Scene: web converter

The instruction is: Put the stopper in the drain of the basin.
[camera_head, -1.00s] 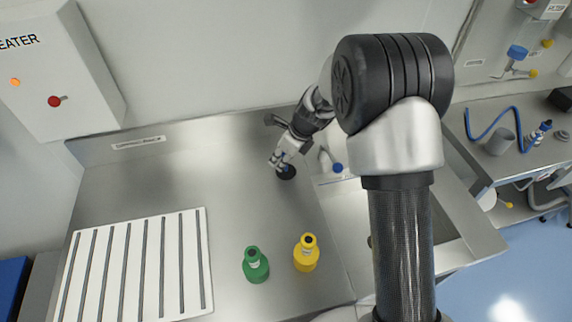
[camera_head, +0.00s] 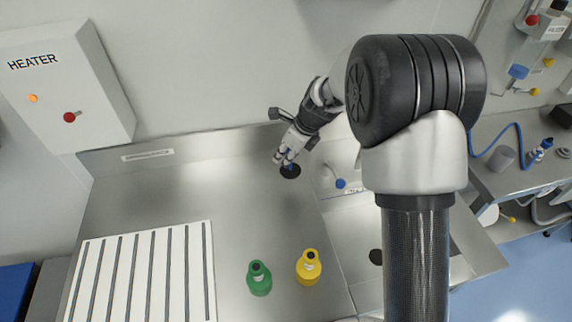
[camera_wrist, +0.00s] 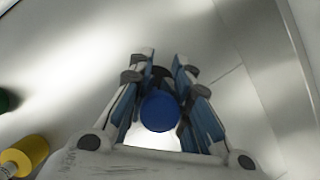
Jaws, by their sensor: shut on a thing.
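The stopper (camera_head: 290,172) is a black disc with a blue knob, on the left of the tap in the head view. My gripper (camera_head: 287,159) is shut on its blue knob, which shows between the fingers in the wrist view (camera_wrist: 160,111). The disc appears to be a little above the steel counter; the exact gap is hard to tell. The basin (camera_head: 450,262) is sunk into the counter at the right, partly hidden by my arm. A dark round spot in it, seemingly the drain (camera_head: 376,256), shows just left of my arm.
A tap (camera_head: 330,176) with a blue knob stands at the basin's back left. A green bottle (camera_head: 259,280) and a yellow bottle (camera_head: 308,268) stand at the counter's front. A white slotted rack (camera_head: 140,275) lies at the left. The counter between is clear.

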